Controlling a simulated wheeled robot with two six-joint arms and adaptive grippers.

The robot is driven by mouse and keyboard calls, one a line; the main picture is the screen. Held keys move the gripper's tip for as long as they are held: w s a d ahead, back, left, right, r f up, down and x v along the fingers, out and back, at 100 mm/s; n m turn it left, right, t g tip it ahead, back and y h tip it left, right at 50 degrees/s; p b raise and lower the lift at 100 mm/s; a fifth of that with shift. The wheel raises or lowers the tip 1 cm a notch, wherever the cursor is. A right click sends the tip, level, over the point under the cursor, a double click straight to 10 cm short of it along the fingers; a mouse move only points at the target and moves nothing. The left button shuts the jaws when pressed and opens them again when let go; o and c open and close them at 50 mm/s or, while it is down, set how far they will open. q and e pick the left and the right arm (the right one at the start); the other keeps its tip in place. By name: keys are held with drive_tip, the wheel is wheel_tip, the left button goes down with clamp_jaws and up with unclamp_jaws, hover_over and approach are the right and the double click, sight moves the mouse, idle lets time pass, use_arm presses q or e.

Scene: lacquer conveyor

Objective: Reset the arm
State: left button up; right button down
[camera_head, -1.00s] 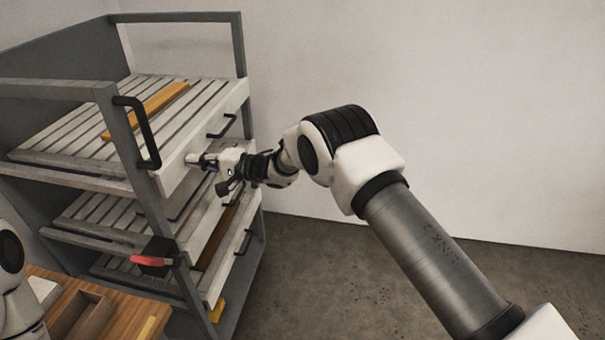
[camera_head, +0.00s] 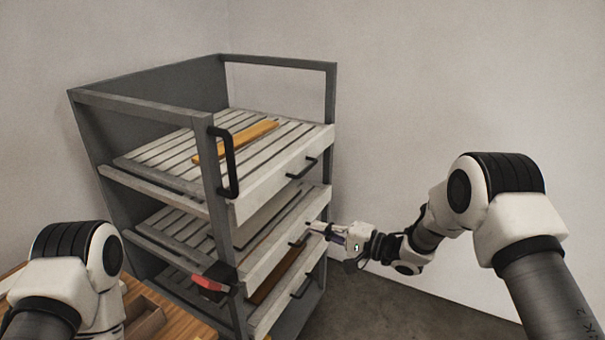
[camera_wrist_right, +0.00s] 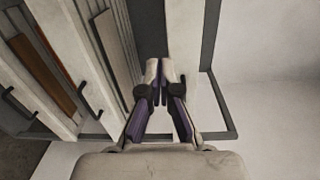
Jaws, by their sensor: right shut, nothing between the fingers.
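My right gripper (camera_head: 317,229) is beside the front right of the grey rack (camera_head: 150,98), near the level of the middle tray. It is shut and empty. In the right wrist view its fingertips (camera_wrist_right: 163,75) are together, with white drawer fronts and a grey frame bar behind them. I cannot tell if they touch the rack. My left arm (camera_head: 75,275) shows at the lower left, but its gripper is out of view.
The rack's white slatted trays have black handles (camera_head: 227,162). A yellow-orange strip (camera_head: 235,141) lies on the top tray and a brown board (camera_head: 275,275) in a lower one. A wooden table (camera_head: 165,312) is at lower left. Floor right of the rack is clear.

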drive_tip(key=s+d+f+m+g+h, duration=0.1)
drive_tip(key=s+d+f+m+h, duration=0.2)
drive_tip(key=s+f, duration=0.75)
drive_tip(key=s+d+f+m+g+h, duration=0.15)
drive_tip(key=s+f+h, duration=0.45)
drive_tip(key=f, duration=0.7)
drive_tip(key=s+d+f+n+g+h, duration=0.2)
drive_tip(key=s+d+n, duration=0.3)
drive_tip(key=s, duration=0.8)
drive_tip(key=s+d+f+n+g+h, duration=0.2)
drive_tip(key=s+d+n+g, duration=0.3)
drive_tip(key=s, duration=0.9)
drive_tip(key=shift+d+n+h, duration=0.15)
drive_tip(key=shift+n+h, duration=0.5)
drive_tip(key=shift+h, duration=0.15)
